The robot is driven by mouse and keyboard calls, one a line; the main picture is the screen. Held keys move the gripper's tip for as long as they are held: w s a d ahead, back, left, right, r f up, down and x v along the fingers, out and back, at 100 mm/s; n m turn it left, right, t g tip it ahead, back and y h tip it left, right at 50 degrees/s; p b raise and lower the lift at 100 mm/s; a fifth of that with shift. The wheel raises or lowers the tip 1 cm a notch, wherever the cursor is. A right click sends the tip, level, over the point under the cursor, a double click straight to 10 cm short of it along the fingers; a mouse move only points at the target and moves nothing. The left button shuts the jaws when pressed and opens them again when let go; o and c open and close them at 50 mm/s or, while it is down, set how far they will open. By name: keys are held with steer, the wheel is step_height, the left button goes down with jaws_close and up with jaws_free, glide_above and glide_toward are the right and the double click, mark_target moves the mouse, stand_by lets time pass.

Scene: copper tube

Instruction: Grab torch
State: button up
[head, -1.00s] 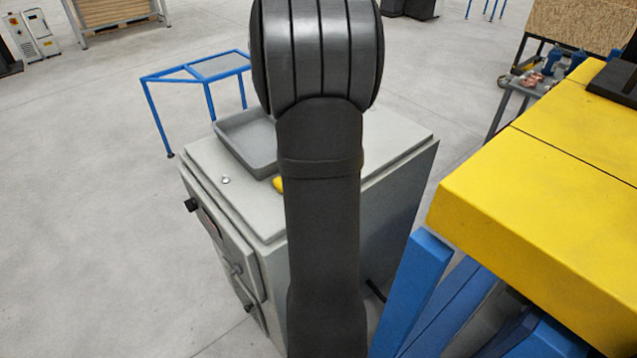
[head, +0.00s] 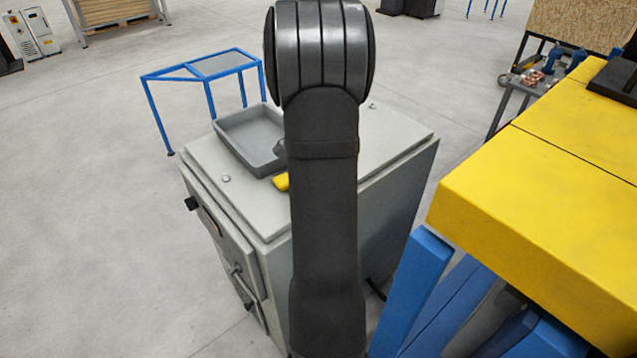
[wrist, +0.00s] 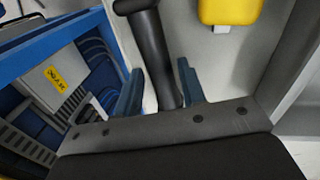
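A yellow object (head: 282,182), possibly part of the torch, lies on the grey cabinet top (head: 220,188). My black arm hides its right side in the head view. A yellow rounded piece also shows at the top of the wrist view (wrist: 231,10). A black tube (wrist: 154,50) runs down the wrist view behind my fingers; I cannot tell whether it belongs to the torch. My gripper (wrist: 160,85) has its two blue fingers apart, with nothing visibly clamped between them. The yellow piece is beyond the right finger. The gripper is mostly hidden behind my arm in the head view.
A grey open tray (head: 232,152) stands on the cabinet behind the yellow object. A yellow-topped bench (head: 550,190) with blue legs is at right. A blue frame stand (head: 200,72) is behind the cabinet. A cart (head: 525,85) with copper-coloured parts stands at the back right.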

steer(key=shift+f, duration=0.4)
jaws_close()
steer(key=shift+r, duration=0.1)
